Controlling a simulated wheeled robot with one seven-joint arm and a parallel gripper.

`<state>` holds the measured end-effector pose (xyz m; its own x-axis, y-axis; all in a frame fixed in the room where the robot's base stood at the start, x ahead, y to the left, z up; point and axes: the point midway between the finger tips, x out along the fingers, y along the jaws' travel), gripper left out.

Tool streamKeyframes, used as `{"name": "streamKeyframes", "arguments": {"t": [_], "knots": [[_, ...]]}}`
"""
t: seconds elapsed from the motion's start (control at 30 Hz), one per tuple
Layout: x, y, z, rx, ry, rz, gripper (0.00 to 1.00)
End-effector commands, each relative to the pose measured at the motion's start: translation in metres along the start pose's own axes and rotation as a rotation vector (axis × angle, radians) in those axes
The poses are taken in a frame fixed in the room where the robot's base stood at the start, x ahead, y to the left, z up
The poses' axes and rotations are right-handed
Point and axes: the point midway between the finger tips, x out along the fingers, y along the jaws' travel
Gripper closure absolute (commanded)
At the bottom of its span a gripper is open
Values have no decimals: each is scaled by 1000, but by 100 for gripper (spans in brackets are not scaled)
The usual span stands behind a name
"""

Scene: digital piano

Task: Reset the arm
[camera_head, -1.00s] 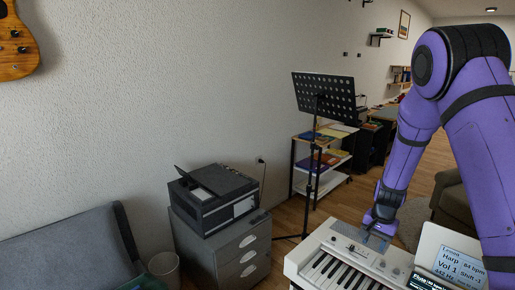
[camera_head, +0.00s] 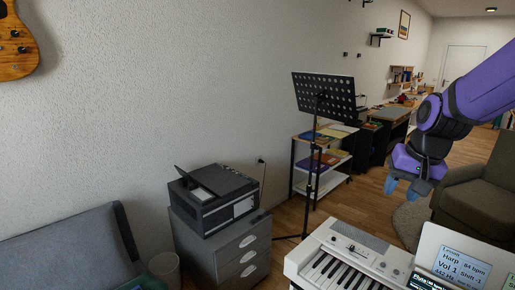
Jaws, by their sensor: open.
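My gripper (camera_head: 405,187) hangs from my purple arm at the right of the head view. Its bluish fingertips point down and stand apart, with nothing seen between them. It is above and behind the white digital piano (camera_head: 375,256) in the picture, clear of its keys and panel. The piano's left end, with several keys and a speaker grille, shows at the bottom right.
A black music stand (camera_head: 323,92) rises behind the piano. A printer (camera_head: 213,197) sits on a grey drawer cabinet (camera_head: 243,257). A shelf (camera_head: 332,178) holds books. A brown armchair (camera_head: 483,195) is behind my gripper. A grey seat (camera_head: 70,250) is at the left.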

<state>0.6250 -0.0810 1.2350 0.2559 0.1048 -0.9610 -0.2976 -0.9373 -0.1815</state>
Motion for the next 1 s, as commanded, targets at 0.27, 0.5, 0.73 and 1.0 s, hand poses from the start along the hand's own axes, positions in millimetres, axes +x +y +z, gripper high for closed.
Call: {"name": "streamKeyframes", "arguments": {"t": [0.27,0.5,0.73,1.0], "knots": [[-65,4,57,-134,77,-3,57],[-103,15,110,-243,145,19,57],[-122,26,152,-320,198,51,57],[-127,32,167,-349,217,68,57]]}}
